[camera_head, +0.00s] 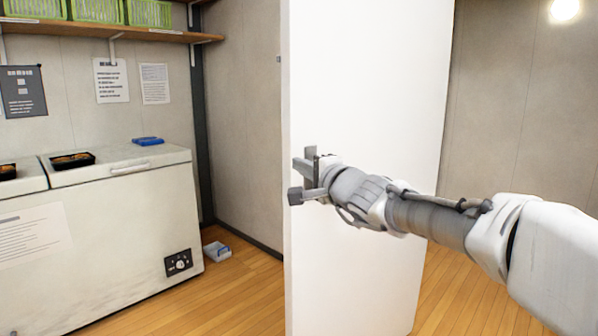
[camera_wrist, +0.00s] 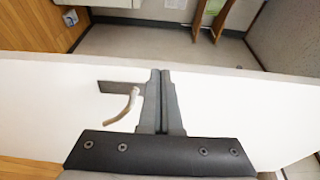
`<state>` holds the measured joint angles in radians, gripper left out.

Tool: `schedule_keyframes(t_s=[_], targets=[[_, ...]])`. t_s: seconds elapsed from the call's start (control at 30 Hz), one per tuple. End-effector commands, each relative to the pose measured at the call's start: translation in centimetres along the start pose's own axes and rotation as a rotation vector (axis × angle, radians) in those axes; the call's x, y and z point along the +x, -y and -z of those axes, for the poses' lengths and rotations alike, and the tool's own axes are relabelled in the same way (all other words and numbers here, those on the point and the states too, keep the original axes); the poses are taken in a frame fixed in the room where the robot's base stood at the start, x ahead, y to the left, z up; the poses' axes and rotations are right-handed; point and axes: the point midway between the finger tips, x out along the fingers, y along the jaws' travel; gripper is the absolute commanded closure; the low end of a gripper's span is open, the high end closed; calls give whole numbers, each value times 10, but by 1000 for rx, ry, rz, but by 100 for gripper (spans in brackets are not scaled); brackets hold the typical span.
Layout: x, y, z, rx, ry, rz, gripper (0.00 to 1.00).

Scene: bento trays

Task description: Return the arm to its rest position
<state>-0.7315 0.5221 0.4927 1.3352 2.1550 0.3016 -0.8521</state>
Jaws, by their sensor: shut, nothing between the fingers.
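My gripper (camera_head: 303,172) is at the end of my outstretched arm, which reaches in from the right in the head view. It is in front of a white door panel (camera_head: 365,90), near the panel's left edge. In the wrist view, the two fingers of my gripper (camera_wrist: 160,73) lie together with nothing between them. A lever handle (camera_wrist: 125,106) on the white door (camera_wrist: 235,110) is just left of the fingers, and they appear apart from it. I cannot tell how far the fingertips are from the door surface.
A white chest freezer (camera_head: 105,240) stands at the left, with a black food tray (camera_head: 73,160) and a blue item (camera_head: 148,141) on top. A shelf (camera_head: 110,32) with green crates is above. A small blue-and-white box (camera_head: 217,251) lies on the wooden floor (camera_head: 245,295).

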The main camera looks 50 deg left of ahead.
Motion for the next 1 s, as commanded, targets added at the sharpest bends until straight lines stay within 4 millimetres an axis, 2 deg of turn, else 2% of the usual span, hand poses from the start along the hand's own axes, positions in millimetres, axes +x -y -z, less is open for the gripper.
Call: schedule_keyframes(t_s=[0.43, 0.57, 0.67, 0.77, 0.87, 1.0], targets=[[-4, 0, -7, -1, -3, 1, 100], [-17, 6, 0, -49, -5, -3, 100], [-44, 14, 13, -148, -9, -24, 100], [-86, 17, 30, -281, -13, -74, 100], [-133, 12, 46, -405, -17, -154, 100], [-205, -6, 66, -544, -27, -302, 100]])
